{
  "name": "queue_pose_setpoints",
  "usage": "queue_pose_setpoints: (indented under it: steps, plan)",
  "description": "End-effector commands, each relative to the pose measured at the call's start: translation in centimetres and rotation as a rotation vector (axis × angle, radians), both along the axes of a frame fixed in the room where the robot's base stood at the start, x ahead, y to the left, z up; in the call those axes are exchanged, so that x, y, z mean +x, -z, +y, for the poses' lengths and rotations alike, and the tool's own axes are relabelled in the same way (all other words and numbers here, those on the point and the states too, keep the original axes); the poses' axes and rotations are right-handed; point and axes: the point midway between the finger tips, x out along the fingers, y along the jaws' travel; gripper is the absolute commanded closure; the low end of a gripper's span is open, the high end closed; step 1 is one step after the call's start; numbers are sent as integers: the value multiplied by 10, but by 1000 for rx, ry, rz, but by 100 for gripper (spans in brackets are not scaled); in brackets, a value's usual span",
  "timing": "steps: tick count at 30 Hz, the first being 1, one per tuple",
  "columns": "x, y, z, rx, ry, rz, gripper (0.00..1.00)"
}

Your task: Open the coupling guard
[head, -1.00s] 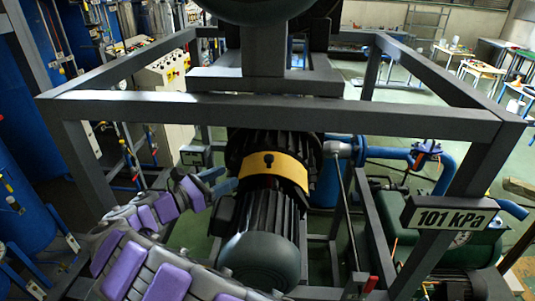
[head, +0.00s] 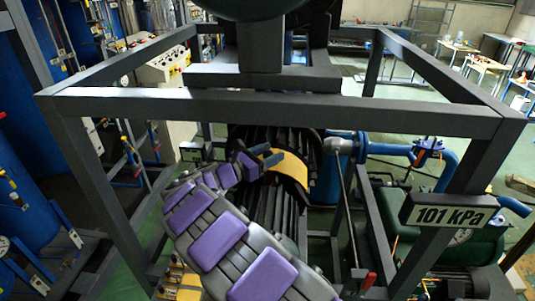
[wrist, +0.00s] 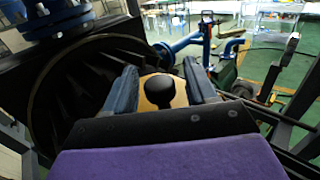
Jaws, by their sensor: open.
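The coupling guard (head: 292,172) is a curved yellow band over the black ribbed motor and pump body inside the grey frame. My arm covers its left part in the head view. In the wrist view the guard (wrist: 178,84) shows between my fingers, with a round black knob (wrist: 159,90) on it. My gripper (head: 270,161) is at the guard. Its two blue-grey fingers are apart, one on each side of the knob in the wrist view (wrist: 160,84). I cannot tell whether either finger touches the knob.
A grey frame bar (head: 280,104) crosses in front above my arm. A 101 kPa display (head: 450,210) hangs on the right post. Blue pipe (head: 440,170) and a green tank (head: 455,245) stand at the right. A control box (head: 160,65) stands at the back left.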

Motion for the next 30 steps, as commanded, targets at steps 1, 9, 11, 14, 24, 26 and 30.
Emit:
queue_pose_setpoints:
  steps: [1, 9, 11, 14, 24, 26, 30]
  plan:
    - [1, 0, 0, -1, 0, -1, 44]
    - [1, 0, 5, -3, -2, 0, 48]
    - [1, 0, 5, -3, -2, 0, 53]
    - [1, 0, 4, -2, -2, -1, 63]
    - [2, -1, 3, -2, -3, -2, 95]
    - [2, -1, 3, -2, -4, -3, 100]
    - [3, -3, 3, -3, -5, -6, 100]
